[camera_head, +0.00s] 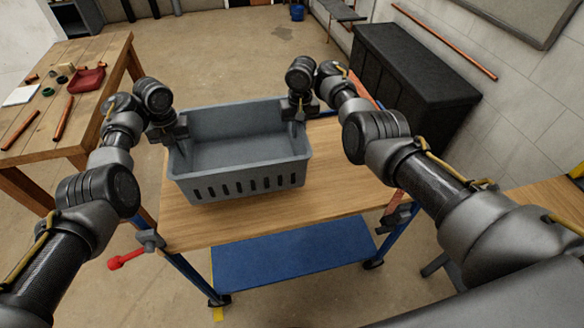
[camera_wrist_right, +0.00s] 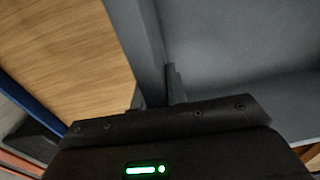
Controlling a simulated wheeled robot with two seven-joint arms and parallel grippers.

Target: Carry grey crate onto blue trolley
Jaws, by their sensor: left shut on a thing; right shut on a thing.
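The grey crate (camera_head: 240,178) is empty and upright, with a row of slots in its near wall. It is over the wooden top of the blue trolley (camera_head: 225,232), toward its left half; I cannot tell whether its bottom touches the top. My left gripper (camera_head: 174,132) is shut on the crate's left wall. My right gripper (camera_head: 299,110) is shut on its right wall. In the right wrist view the crate wall (camera_wrist_right: 145,45) runs into my right gripper (camera_wrist_right: 172,90), with the wooden trolley top (camera_wrist_right: 65,55) to the left.
A blue lower shelf (camera_head: 295,255) shows under the trolley top. A wooden workbench (camera_head: 80,110) with tools and a red pouch (camera_head: 87,80) stands at left. A black chest (camera_head: 410,80) stands against the right wall. Open floor (camera_head: 235,45) lies beyond the trolley.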

